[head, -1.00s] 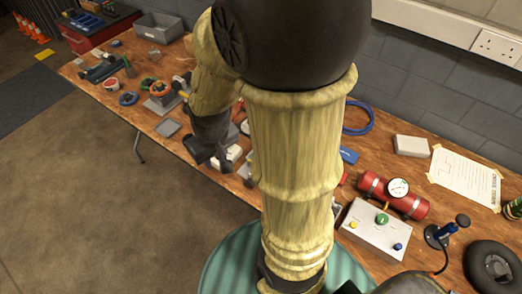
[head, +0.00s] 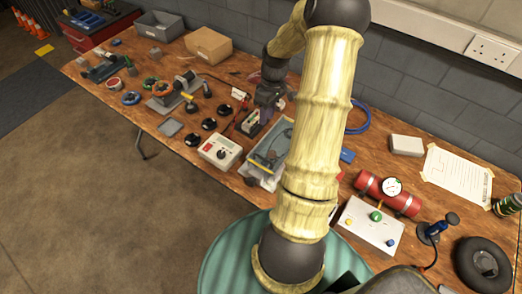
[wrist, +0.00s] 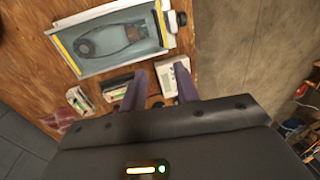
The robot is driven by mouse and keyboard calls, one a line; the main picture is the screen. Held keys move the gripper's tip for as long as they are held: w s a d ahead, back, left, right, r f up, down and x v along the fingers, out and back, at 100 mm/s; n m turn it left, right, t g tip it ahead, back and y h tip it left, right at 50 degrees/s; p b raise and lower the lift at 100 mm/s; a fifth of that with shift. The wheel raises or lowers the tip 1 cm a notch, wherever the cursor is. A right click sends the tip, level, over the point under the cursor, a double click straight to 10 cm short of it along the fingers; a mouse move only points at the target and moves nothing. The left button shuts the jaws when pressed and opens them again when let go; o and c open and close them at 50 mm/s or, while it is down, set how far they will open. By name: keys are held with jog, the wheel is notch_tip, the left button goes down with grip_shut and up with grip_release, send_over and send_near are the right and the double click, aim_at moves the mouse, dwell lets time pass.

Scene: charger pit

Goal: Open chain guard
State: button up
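What looks like the chain guard is a clear cover on a shallow grey tray-like unit with yellow edge strips (wrist: 113,40), at the top of the wrist view. Dark, rounded parts show through the cover, and a dark knob sticks out at its right side. In the head view the unit (head: 262,172) is on the bench, partly hidden by my arm. The cover appears shut. My gripper (wrist: 160,84) is open and empty, its two fingers apart. The fingers are apart from the unit in the wrist view. In the head view my gripper (head: 266,105) is just beyond it.
A white meter box (head: 220,151) and several black knobs stand left of the unit. A red cylinder with a gauge (head: 388,193) and a white button box (head: 371,224) are to the right. A cardboard box (head: 208,45) stands at the back.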

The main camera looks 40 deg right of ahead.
jog(key=shift+w, duration=0.1)
jog(key=p, duration=0.3)
send_over(261, 160)
notch_tip(261, 160, down, 17)
jog(key=shift+f, duration=0.1)
grip_shut()
